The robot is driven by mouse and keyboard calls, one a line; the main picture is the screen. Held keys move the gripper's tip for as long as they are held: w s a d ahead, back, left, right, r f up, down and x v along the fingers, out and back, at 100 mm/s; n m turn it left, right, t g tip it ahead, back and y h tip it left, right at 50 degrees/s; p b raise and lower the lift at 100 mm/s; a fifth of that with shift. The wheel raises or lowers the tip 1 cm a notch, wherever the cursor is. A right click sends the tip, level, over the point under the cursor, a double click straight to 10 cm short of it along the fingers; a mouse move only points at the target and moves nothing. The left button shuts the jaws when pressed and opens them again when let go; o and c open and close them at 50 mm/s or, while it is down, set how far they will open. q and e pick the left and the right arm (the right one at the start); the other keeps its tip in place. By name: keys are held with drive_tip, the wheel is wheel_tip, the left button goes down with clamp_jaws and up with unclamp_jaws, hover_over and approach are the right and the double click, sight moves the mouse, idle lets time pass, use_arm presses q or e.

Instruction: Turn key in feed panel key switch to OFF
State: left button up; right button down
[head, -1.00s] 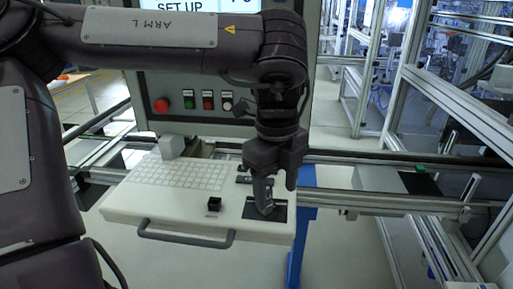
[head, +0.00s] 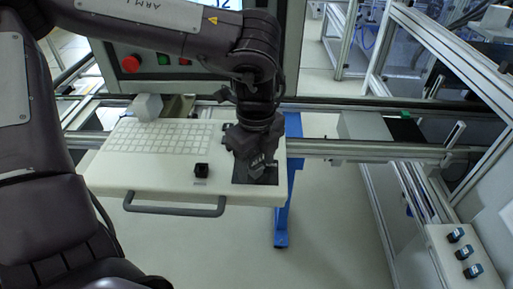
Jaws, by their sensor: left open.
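My left gripper (head: 257,165) points down over the black plate (head: 240,177) at the right end of a white console (head: 135,178). It is open, and its wrist and fingers hide part of the plate. I cannot tell whether the fingertips touch it. A pale panel (head: 442,240) at the lower right carries three dark switches with bluish parts, one of them the middle switch (head: 464,252). No key or label can be made out on them, and I cannot tell whether one is the key switch. My right gripper is out of view.
The console has a white key grid (head: 160,137), a small black box (head: 201,171) and a grey front handle (head: 175,209). A grey cabinet with a red button (head: 130,63) stands behind. A metal rail (head: 375,149) runs to the right. Open floor (head: 335,220) lies between console and right-hand panel.

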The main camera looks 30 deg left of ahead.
use_arm(q)
drive_tip(key=shift+d, duration=0.1)
drive_tip(key=shift+s+d, duration=0.1)
drive_tip(key=shift+s, duration=0.05)
drive_tip(key=shift+c, duration=1.3)
drive_tip(key=c, duration=0.8)
drive_tip(key=m, duration=0.3)
drive_tip(key=shift+b, duration=0.35)
drive_tip(key=m, duration=0.6)
drive_tip(key=shift+s, duration=0.1)
drive_tip(key=o, duration=1.5)
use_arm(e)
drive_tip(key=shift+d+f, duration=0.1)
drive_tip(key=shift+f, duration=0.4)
use_arm(q)
drive_tip(key=shift+o, duration=0.2)
drive_tip(key=shift+r, duration=0.15)
